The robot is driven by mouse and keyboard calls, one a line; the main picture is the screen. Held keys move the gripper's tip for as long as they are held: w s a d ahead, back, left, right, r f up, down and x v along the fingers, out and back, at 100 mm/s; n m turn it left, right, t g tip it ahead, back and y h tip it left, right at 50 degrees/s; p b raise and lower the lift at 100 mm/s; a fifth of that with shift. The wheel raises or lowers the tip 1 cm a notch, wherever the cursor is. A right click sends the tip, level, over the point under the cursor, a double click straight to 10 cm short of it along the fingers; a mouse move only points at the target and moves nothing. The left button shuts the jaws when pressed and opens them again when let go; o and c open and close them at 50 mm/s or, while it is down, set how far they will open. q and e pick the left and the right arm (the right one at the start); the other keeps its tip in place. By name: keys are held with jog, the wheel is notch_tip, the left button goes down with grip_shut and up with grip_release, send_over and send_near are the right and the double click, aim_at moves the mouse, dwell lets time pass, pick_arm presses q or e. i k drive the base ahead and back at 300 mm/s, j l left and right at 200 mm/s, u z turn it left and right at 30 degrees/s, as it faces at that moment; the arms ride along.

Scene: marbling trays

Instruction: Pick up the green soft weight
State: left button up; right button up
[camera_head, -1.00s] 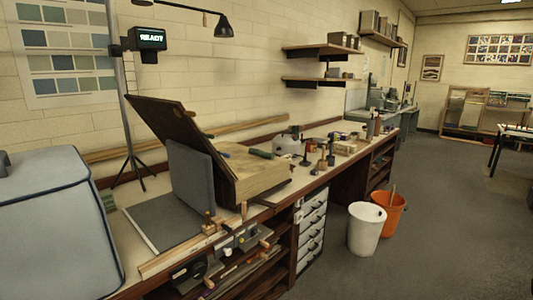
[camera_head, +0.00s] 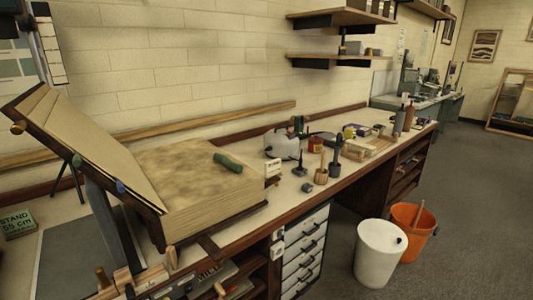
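The green soft weight (camera_head: 228,161) lies on the open page block of a large book (camera_head: 187,186) on the workbench. It is a short, dark green roll, near the far right part of the page. The book's cover leans up at the left. Neither of my grippers shows in the head view.
The workbench (camera_head: 292,198) runs to the back right, with a white kettle-like vessel (camera_head: 281,144), brush pots and small tools beyond the book. A white bin (camera_head: 380,254) and an orange bucket (camera_head: 410,229) stand on the floor at the right. The grey floor is otherwise open.

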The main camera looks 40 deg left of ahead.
aim_at(229, 164)
jog(key=i+u, duration=0.25)
jog(key=i, duration=0.2)
jog(key=i+l+u, duration=0.2)
jog(key=i, duration=0.2)
jog(key=i+l+u, duration=0.25)
jog(key=i, duration=0.15)
